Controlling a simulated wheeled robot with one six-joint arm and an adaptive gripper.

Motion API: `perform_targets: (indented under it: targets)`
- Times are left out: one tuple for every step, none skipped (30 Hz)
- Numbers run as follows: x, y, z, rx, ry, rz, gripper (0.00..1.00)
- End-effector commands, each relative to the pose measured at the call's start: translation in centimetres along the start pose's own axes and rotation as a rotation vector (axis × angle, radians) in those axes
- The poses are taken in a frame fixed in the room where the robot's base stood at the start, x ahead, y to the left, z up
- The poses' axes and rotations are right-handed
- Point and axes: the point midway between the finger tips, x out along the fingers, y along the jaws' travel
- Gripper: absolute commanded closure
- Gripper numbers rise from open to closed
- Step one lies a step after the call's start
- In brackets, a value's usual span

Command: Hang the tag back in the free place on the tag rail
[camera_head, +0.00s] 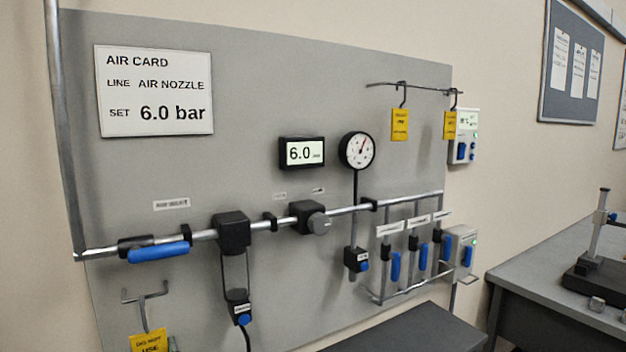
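The tag rail (425,88) is a thin dark rod at the upper right of the grey panel. Two yellow tags hang from it by dark hooks, one left of its right end (400,125) and one near its right end (450,125). The left stretch of the rail is bare. Another yellow tag (149,342), with "DO NOT USE" lettering, hangs at the lower left below a grey wire bracket (145,296); the picture's bottom edge cuts it off. My gripper is not in view.
A horizontal pipe (340,211) crosses the panel with a blue-handled valve (158,252), a regulator and a gauge (357,151). Blue-handled branch valves (395,267) stand at the right. A dark bench top (415,330) juts out below; another bench (545,295) stands at the far right.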

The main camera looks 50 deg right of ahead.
Motion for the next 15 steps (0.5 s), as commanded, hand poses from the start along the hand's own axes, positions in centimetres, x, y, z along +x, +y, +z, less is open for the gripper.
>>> perform_targets:
  targets:
    - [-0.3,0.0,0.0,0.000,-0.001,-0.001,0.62]
    - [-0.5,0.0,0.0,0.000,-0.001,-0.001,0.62]
    - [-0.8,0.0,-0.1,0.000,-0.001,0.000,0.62]
    - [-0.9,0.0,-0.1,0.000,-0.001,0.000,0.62]
    - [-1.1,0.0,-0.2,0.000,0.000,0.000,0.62]
    - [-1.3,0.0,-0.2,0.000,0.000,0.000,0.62]
    - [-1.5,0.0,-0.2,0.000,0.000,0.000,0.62]
    - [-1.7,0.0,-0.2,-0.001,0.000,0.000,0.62]
    - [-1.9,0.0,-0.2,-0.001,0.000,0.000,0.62]
    - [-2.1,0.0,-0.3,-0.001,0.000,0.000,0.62]
    - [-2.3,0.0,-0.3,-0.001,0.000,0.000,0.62]
    - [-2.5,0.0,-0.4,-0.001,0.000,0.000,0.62]
    - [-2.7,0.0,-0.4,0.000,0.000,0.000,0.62]
    - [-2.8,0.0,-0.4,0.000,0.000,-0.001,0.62]
    - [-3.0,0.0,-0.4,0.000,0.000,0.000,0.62]
